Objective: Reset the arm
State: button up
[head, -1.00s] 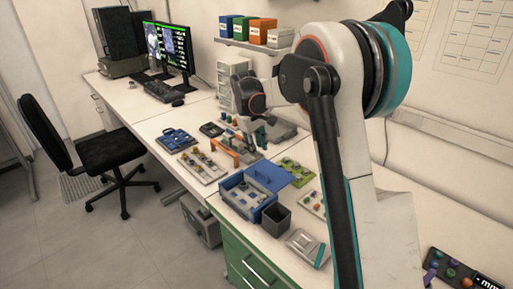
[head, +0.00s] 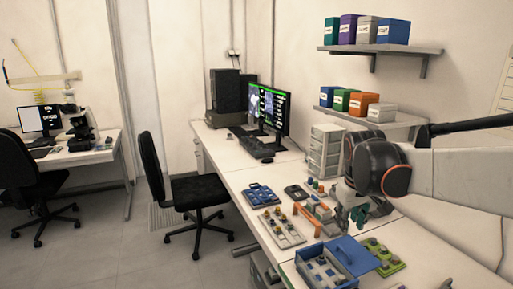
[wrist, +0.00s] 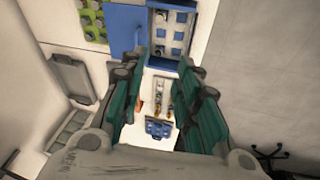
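My arm comes in from the right edge of the head view. My gripper (head: 366,213), with teal fingers, hangs over the bench at the right, above the small items there. In the wrist view my gripper (wrist: 168,62) shows two teal fingers spread apart with nothing between them. Beyond the fingers lie the blue compartment box (wrist: 172,35) and a small blue tray (wrist: 160,128). The fingertips are small and partly hidden in the head view.
The open blue box (head: 325,270) and a green tray (head: 382,258) stand at the bench front. A parts tray (head: 282,228), an orange handle (head: 306,220) and a white drawer unit (head: 325,150) are close by. Shelves (head: 385,118) hang above. A chair (head: 195,190) stands left.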

jog(key=s+a+f+m+t, duration=0.1)
jog(key=s+a+t, duration=0.1)
jog(key=s, duration=0.9)
jog(key=s+a+f+m+t+y, duration=0.1)
jog(key=s+a+f, duration=0.1)
jog(key=s, duration=1)
jog(key=shift+a+m+t, duration=0.4)
jog(key=shift+a, duration=0.1)
jog(key=shift+s+r, duration=0.1)
